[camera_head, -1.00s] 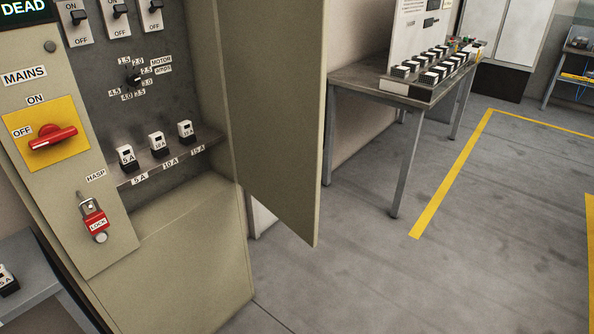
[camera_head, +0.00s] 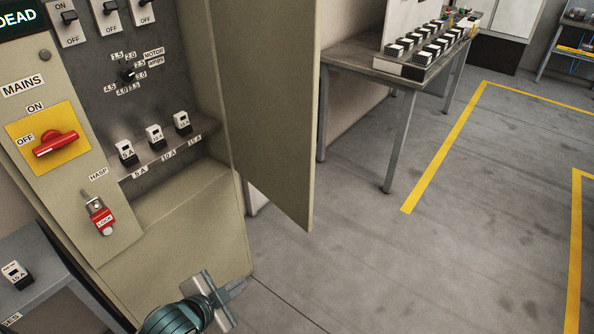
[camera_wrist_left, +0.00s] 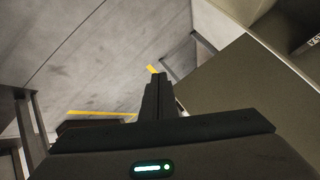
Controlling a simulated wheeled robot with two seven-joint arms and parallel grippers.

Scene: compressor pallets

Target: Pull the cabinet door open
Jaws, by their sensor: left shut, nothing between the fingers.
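The cabinet door (camera_head: 265,110) is a beige panel standing swung out from the cabinet (camera_head: 190,240), with the inside exposed. Its lower free corner hangs above the floor. My left gripper (camera_head: 238,287) is at the bottom of the head view, in front of the cabinet's lower part and apart from the door in the picture. In the left wrist view its dark fingers (camera_wrist_left: 157,95) are shut together with nothing between them. A beige panel (camera_wrist_left: 245,95) lies beside them there; I cannot tell whether they touch. No handle shows. My right gripper is not in view.
The cabinet carries a red mains switch (camera_head: 55,143), a red lock (camera_head: 104,221) and several fuse blocks (camera_head: 155,138). A table (camera_head: 345,60) with rows of blocks stands beyond the door. A grey side table (camera_head: 38,290) is at left. Floor at right is open.

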